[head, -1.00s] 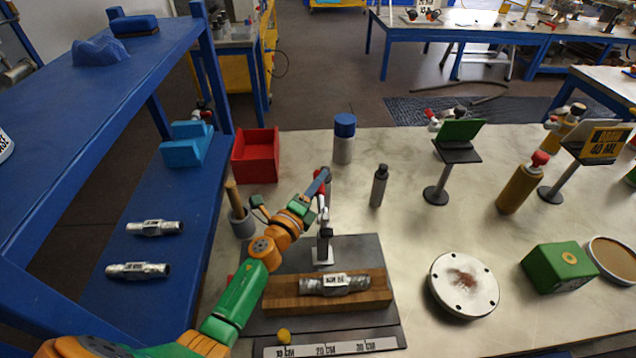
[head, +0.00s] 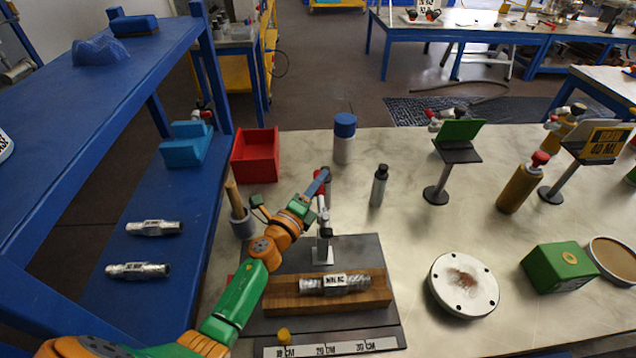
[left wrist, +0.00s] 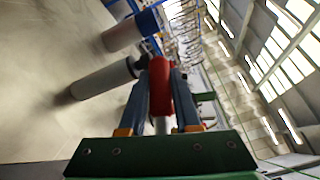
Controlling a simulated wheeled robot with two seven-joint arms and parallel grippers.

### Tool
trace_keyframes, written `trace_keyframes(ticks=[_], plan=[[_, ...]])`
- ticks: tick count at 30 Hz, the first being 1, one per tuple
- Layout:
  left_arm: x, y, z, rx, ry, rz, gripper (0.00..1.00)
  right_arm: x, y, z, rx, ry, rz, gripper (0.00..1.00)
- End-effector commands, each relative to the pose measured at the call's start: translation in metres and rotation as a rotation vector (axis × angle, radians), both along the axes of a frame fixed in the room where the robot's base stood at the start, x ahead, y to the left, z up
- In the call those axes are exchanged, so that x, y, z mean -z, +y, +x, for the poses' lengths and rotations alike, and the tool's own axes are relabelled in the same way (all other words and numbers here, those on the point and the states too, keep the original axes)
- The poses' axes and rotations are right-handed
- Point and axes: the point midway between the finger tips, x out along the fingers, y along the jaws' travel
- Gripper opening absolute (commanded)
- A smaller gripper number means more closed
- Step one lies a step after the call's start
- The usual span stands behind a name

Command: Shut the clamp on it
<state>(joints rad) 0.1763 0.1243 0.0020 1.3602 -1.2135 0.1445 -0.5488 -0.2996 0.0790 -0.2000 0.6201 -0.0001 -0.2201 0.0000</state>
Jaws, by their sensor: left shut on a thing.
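The toggle clamp (head: 322,248) stands on the dark base plate (head: 364,250), just behind a wooden block (head: 380,299). Its red handle points up and also shows in the left wrist view (left wrist: 160,85). A silver flanged vessel (head: 335,284) with a white label lies across the wooden block. My left gripper (head: 321,184) is shut on the red handle, with one finger on each side of it in the left wrist view (left wrist: 161,92). The clamp's pressing tip is too small to judge whether it touches the vessel. My right gripper is not in view.
A grey bottle (head: 379,186) and a blue-capped bottle (head: 344,146) stand behind the clamp. A red bin (head: 256,156) and a cup with a wooden handle (head: 241,222) are to the left. A round white flange (head: 463,284) lies to the right. Two vessels lie on the blue shelf.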

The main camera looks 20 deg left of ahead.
Motion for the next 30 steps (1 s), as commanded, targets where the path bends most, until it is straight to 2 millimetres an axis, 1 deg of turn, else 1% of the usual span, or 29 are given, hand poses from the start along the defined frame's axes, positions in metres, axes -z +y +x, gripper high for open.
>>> trace_keyframes(ticks=[2,5,6,9,12,15,18,25,26,27,29,30], plan=[[0.004,0.000,0.000,0.000,-0.022,0.011,0.00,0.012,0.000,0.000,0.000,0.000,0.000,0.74],[0.004,-0.001,-0.002,0.001,-0.096,0.046,0.00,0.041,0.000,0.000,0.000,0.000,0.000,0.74],[0.002,-0.001,-0.003,0.000,-0.133,0.062,0.00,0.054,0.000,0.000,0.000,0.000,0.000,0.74],[-0.007,-0.003,-0.005,0.000,-0.218,0.103,0.00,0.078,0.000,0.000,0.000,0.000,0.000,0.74],[-0.016,-0.004,-0.008,-0.001,-0.283,0.136,0.00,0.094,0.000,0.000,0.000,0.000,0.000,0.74],[-0.024,-0.005,-0.010,-0.001,-0.320,0.156,0.00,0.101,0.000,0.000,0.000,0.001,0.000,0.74],[-0.029,-0.005,-0.011,-0.001,-0.334,0.164,0.00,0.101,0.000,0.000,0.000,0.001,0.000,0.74],[-0.031,-0.005,-0.011,-0.001,-0.333,0.165,0.00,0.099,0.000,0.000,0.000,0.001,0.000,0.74],[-0.031,-0.005,-0.011,-0.001,-0.333,0.165,0.34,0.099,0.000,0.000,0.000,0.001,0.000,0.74],[-0.031,-0.005,-0.011,-0.001,-0.333,0.165,0.45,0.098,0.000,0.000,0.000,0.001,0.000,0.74],[-0.031,-0.005,-0.011,-0.001,-0.333,0.164,0.61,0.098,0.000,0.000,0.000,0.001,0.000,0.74],[-0.031,-0.005,-0.011,-0.001,-0.333,0.164,0.61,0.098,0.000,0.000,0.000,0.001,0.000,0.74]])
